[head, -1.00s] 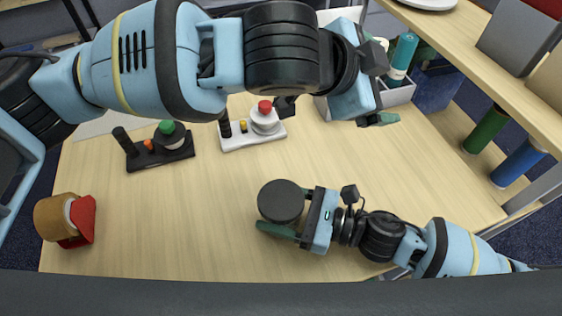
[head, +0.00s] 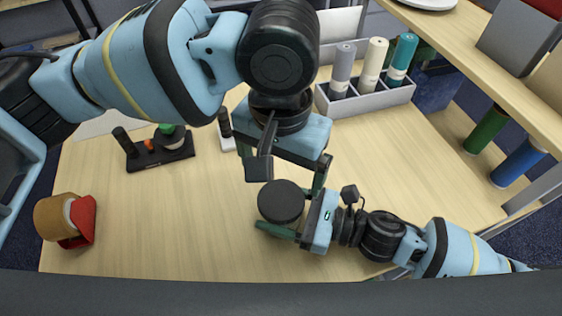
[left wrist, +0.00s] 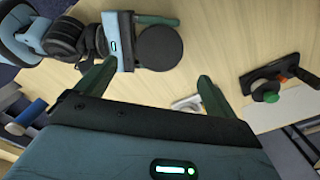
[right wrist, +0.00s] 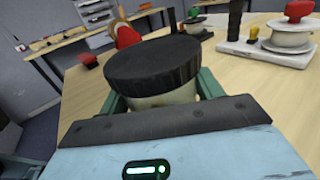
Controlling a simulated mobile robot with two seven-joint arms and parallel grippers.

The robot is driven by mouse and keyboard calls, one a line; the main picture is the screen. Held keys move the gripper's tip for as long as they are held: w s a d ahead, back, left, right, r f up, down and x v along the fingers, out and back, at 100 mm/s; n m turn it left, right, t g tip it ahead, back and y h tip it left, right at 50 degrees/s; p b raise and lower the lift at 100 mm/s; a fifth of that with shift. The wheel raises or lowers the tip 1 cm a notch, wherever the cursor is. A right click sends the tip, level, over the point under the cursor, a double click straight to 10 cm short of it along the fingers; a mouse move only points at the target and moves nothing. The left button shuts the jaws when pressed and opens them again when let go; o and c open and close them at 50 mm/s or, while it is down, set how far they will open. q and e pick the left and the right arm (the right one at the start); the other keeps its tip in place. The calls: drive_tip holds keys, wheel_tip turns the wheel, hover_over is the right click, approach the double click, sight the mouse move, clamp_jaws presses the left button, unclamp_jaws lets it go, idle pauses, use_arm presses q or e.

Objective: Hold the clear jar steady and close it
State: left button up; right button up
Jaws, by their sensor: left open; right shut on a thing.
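The jar (right wrist: 165,97) shows a pale body under a wide black ribbed lid (right wrist: 152,65) in the right wrist view. The lid rests on top; I cannot tell how tightly it sits. In the head view the lid (head: 281,202) hides the jar body. My right gripper (head: 287,220) is shut on the jar from the right side, low on the table. My left gripper (head: 282,168) is open and empty, pointing down, above and just behind the lid. In the left wrist view the lid (left wrist: 160,47) lies beyond its two spread fingers, apart from them.
A tape dispenser (head: 64,219) stands at the left. A dark base with a green-topped spool (head: 172,137) and a white base (head: 227,142) stand behind. A grey bin (head: 366,103) with several rolls is at the back right.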

sight(281, 199)
use_arm(q)
drive_tip(key=shift+f, duration=4.05)
drive_tip(key=c, duration=1)
drive_tip(key=shift+m, duration=0.9)
drive_tip(key=o, duration=1.1)
drive_tip(key=shift+r, duration=0.1)
